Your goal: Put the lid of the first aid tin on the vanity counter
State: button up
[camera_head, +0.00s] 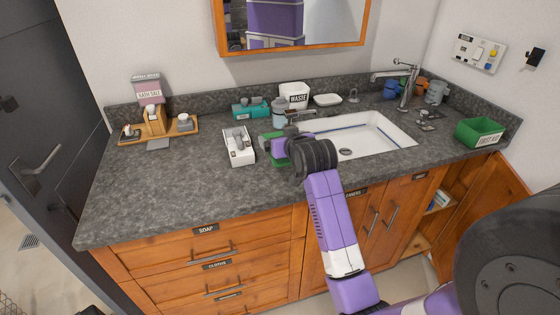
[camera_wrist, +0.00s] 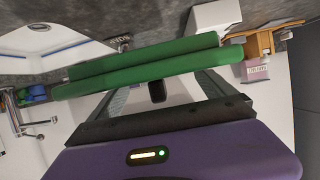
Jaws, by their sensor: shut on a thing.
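The green first aid tin (camera_head: 480,133) stands open-topped at the right end of the grey vanity counter (camera_head: 160,186), its label facing front. My gripper (camera_head: 276,148) is over the counter, left of the sink, and is shut on the green lid (camera_head: 279,162). In the wrist view the lid (camera_wrist: 150,66) spans the picture across the fingers of my gripper (camera_wrist: 160,92). The lid is held apart from the tin. My wrist hides much of the lid in the head view, and I cannot tell whether it touches the counter.
A white box (camera_head: 239,146) stands just left of my gripper. A teal caddy (camera_head: 251,108), a waste bin (camera_head: 294,95) and a bottle stand behind. The sink (camera_head: 372,142) is to the right, a wooden tray (camera_head: 160,131) to the left. The front left counter is clear.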

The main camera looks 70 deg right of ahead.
aim_at(281, 168)
notch_tip(281, 168, down, 8)
jog(key=shift+f, duration=0.2)
dwell(0.4)
jog(key=o, duration=1)
jog(key=shift+f, duration=0.1)
jog(key=shift+o, duration=0.2)
